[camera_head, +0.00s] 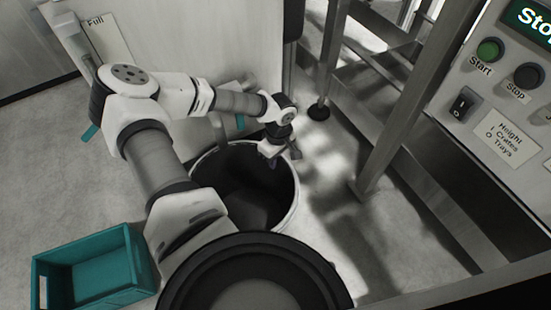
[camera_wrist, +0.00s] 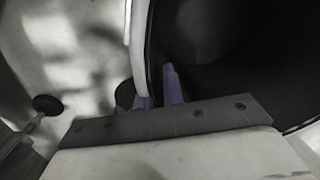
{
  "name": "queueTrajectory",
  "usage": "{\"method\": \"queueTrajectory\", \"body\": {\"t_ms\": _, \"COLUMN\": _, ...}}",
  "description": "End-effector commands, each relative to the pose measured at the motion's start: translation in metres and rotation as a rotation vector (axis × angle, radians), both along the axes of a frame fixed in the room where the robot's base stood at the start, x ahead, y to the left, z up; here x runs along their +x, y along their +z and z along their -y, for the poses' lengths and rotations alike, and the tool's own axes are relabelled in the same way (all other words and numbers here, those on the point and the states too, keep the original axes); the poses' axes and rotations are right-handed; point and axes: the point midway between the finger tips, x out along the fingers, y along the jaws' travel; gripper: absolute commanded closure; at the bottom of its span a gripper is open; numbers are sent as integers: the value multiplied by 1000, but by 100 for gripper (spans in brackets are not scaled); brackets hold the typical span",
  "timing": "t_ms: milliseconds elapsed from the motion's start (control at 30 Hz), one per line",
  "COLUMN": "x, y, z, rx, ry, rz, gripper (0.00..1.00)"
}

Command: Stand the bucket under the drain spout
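The bucket (camera_head: 294,205), round with a pale rim and a dark inside, stands on the floor in the middle of the head view. In the wrist view its pale rim (camera_wrist: 139,50) and dark inside fill the upper right. My gripper (camera_head: 290,154) is at the bucket's far right rim, pointing down. In the wrist view my gripper (camera_wrist: 158,96) has one purple finger against or near the rim's outside and one over the dark inside. Whether the fingers press on the rim cannot be told. I cannot make out the drain spout.
A teal crate (camera_head: 90,272) stands on the floor at the lower left. A metal frame with legs (camera_head: 400,110) stands right of the bucket, with a control panel (camera_head: 500,95) at the far right. A pale cabinet (camera_head: 190,45) stands behind. Floor between bucket and frame is clear.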

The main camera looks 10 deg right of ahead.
Motion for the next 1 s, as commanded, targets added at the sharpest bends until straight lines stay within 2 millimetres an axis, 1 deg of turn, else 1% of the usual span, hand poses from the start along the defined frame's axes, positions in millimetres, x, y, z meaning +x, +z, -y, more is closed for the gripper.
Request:
{"method": "queueTrajectory", "body": {"t_ms": 33, "x": 0, "y": 0, "z": 0, "rx": 0, "ry": 0, "rz": 0, "gripper": 84}}
{"method": "queueTrajectory", "body": {"t_ms": 100, "x": 0, "y": 0, "z": 0, "rx": 0, "ry": 0, "rz": 0, "gripper": 75}}
{"method": "queueTrajectory", "body": {"t_ms": 367, "x": 0, "y": 1, "z": 0, "rx": 0, "ry": 0, "rz": 0, "gripper": 75}}
{"method": "queueTrajectory", "body": {"t_ms": 467, "x": 1, "y": 7, "z": 0, "rx": 0, "ry": 0, "rz": 1, "gripper": 75}}
{"method": "queueTrajectory", "body": {"t_ms": 567, "x": 2, "y": 22, "z": 1, "rx": 0, "ry": 0, "rz": 4, "gripper": 75}}
{"method": "queueTrajectory", "body": {"t_ms": 800, "x": 5, "y": 74, "z": 5, "rx": 0, "ry": 1, "rz": 3, "gripper": 75}}
{"method": "queueTrajectory", "body": {"t_ms": 900, "x": 6, "y": 94, "z": 6, "rx": 1, "ry": 1, "rz": 3, "gripper": 75}}
{"method": "queueTrajectory", "body": {"t_ms": 1000, "x": 7, "y": 108, "z": 8, "rx": -1, "ry": 1, "rz": 2, "gripper": 75}}
